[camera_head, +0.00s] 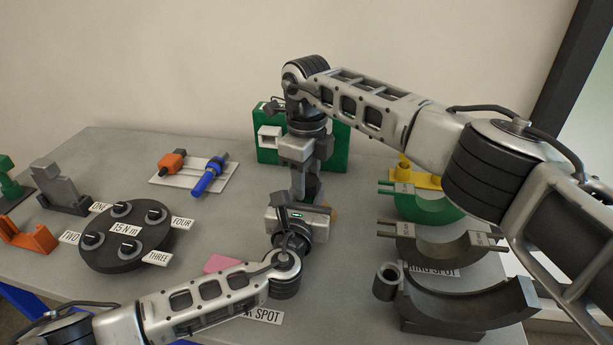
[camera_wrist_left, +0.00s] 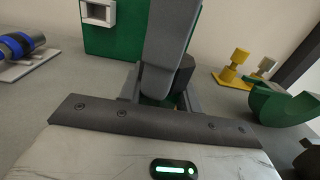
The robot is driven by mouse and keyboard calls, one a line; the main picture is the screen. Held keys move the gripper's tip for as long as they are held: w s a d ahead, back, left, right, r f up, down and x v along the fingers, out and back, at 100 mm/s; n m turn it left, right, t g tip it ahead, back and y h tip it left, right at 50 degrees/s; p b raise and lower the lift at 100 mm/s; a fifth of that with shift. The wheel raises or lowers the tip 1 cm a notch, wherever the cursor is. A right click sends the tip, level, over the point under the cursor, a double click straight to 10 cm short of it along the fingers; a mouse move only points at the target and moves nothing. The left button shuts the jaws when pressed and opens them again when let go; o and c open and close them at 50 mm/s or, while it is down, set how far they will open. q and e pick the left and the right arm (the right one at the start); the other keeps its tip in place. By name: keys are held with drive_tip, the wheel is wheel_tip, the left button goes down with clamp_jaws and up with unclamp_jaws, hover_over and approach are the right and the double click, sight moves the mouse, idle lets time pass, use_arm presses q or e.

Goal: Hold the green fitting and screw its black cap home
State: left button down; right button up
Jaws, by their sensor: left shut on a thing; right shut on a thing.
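My left gripper (camera_head: 308,200) reaches in from the bottom left and is shut on the green fitting (camera_wrist_left: 148,101). Only a sliver of green shows between its jaws in the left wrist view; the rest is hidden. My right gripper (camera_head: 304,172) comes down from above, fingers pointing down, and is shut on the dark cap. The black cap (camera_wrist_left: 184,76) shows as a dark rounded piece behind a grey finger of the right gripper. The two grippers meet closely, right above left. How far the cap sits on the fitting cannot be seen.
A green box (camera_head: 336,150) stands behind the grippers. A round black plate (camera_head: 126,262) with several numbered knobs lies left. A white board (camera_head: 222,186) holds blue and orange tools. Half-ring cradles (camera_head: 462,305) fill the right. A pink pad (camera_head: 222,263) lies near my left forearm.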

drive_tip(key=o, duration=1.1)
drive_tip(key=shift+r, duration=2.25)
drive_tip(key=shift+c, duration=0.4)
wheel_tip(320, 180, up, 4)
drive_tip(key=n, duration=0.3)
drive_tip(key=shift+f, duration=0.25)
